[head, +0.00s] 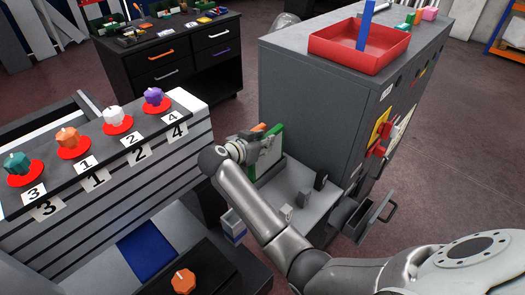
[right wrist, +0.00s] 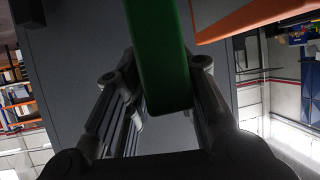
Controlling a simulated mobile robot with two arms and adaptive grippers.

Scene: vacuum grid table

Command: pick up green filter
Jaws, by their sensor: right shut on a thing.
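The green filter (head: 268,156) is a flat panel with a green frame and a pale face. It stands upright over the grey surface beside the grey cabinet. My right gripper (head: 254,143) is at its upper left edge. In the right wrist view, the green filter (right wrist: 158,50) shows as a green edge between the two fingers of my right gripper (right wrist: 160,72), which is shut on it. Part of the filter is hidden behind the gripper. An orange filter-like panel (right wrist: 245,18) is close beside it. My left gripper is not in view.
The tall grey cabinet (head: 300,90) stands just right of the filter, with a red tray (head: 340,52) on top. Small grey blocks (head: 303,197) stand on the low grey surface (head: 310,212). A numbered bench with colored knobs (head: 69,140) is at the left.

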